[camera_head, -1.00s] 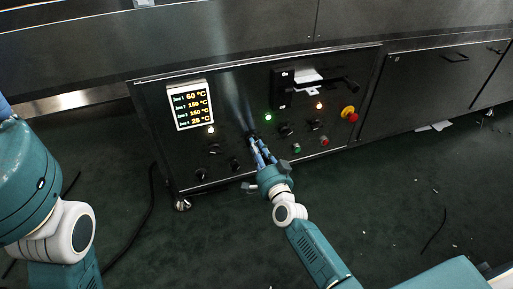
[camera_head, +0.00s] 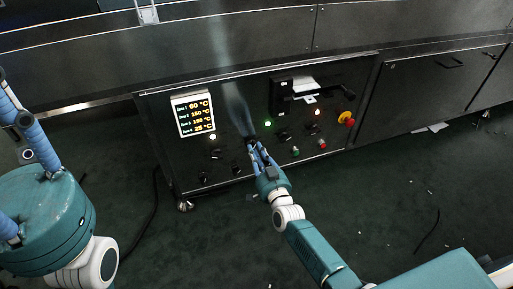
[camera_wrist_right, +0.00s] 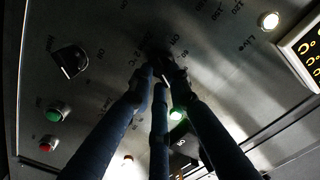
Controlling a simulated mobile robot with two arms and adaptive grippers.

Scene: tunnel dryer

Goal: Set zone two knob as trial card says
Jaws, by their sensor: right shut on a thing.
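The black control panel (camera_head: 230,160) fills the middle of the head view. My right gripper (camera_head: 256,147) is shut on a dark knob (camera_head: 251,138), partly hidden by the fingers. In the right wrist view the three fingers (camera_wrist_right: 162,78) meet at that knob (camera_wrist_right: 160,58); its pointer direction is hard to tell. The display (camera_head: 195,114) appears to read 60, 150, 150 and 25 °C. White paper (camera_head: 304,84) sits at the panel's upper right; I cannot read it or tell whether it is the trial card. My left gripper (camera_head: 22,185) is partly in view at the left, fingertips unclear.
Another knob (camera_wrist_right: 70,62), a green button (camera_wrist_right: 55,115) and a red button (camera_wrist_right: 47,144) show in the right wrist view. A green light (camera_head: 267,123) and a red-yellow emergency stop (camera_head: 346,118) are right of my gripper. A cable (camera_head: 149,215) lies on the floor.

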